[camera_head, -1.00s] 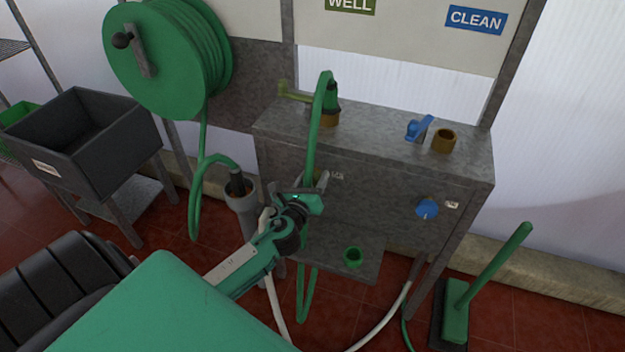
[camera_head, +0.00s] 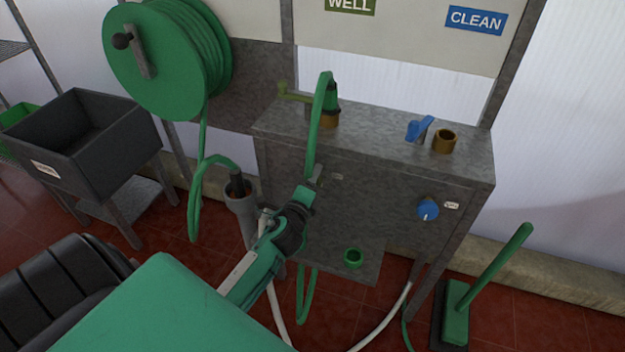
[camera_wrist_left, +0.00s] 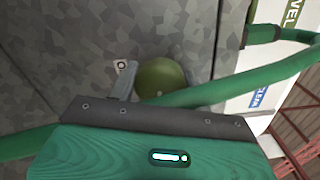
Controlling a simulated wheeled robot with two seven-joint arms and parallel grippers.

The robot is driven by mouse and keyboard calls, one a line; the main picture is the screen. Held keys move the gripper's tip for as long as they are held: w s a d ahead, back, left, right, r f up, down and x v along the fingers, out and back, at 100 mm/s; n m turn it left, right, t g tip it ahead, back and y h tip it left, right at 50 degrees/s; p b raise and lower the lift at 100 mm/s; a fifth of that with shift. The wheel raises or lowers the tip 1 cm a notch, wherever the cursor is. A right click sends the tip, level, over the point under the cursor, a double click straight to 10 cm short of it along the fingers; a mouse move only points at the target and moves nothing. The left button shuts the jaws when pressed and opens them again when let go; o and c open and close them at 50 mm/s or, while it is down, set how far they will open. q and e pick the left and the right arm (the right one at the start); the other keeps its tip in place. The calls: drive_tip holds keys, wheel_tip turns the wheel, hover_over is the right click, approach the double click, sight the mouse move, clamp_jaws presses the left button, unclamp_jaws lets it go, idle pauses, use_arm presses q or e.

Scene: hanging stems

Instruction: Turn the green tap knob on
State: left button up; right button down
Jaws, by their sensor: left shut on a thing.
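The green tap knob (camera_wrist_left: 162,76) is a round olive-green disc on the grey panel, seen in the left wrist view. In the head view my left gripper and arm hide it. My left gripper (camera_head: 316,178) is at the panel's front on the left side, shut on the knob. A small tag (camera_wrist_left: 122,66) sits beside the knob. My right gripper is not in view.
A green hose (camera_head: 313,135) hangs from the olive-levered outlet and passes close to my left gripper. A blue knob (camera_head: 428,209) and blue lever (camera_head: 419,128) are on the panel's right.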

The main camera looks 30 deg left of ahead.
use_arm(q)
drive_tip(key=shift+n, duration=1.3)
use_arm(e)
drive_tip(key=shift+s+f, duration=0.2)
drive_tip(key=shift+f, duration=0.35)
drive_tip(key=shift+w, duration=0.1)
use_arm(q)
drive_tip(key=o, duration=1)
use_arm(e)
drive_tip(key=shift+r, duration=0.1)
use_arm(q)
drive_tip(key=v, duration=1.4)
drive_tip(key=shift+a+f+b, duration=0.1)
drive_tip(key=shift+b, duration=0.25)
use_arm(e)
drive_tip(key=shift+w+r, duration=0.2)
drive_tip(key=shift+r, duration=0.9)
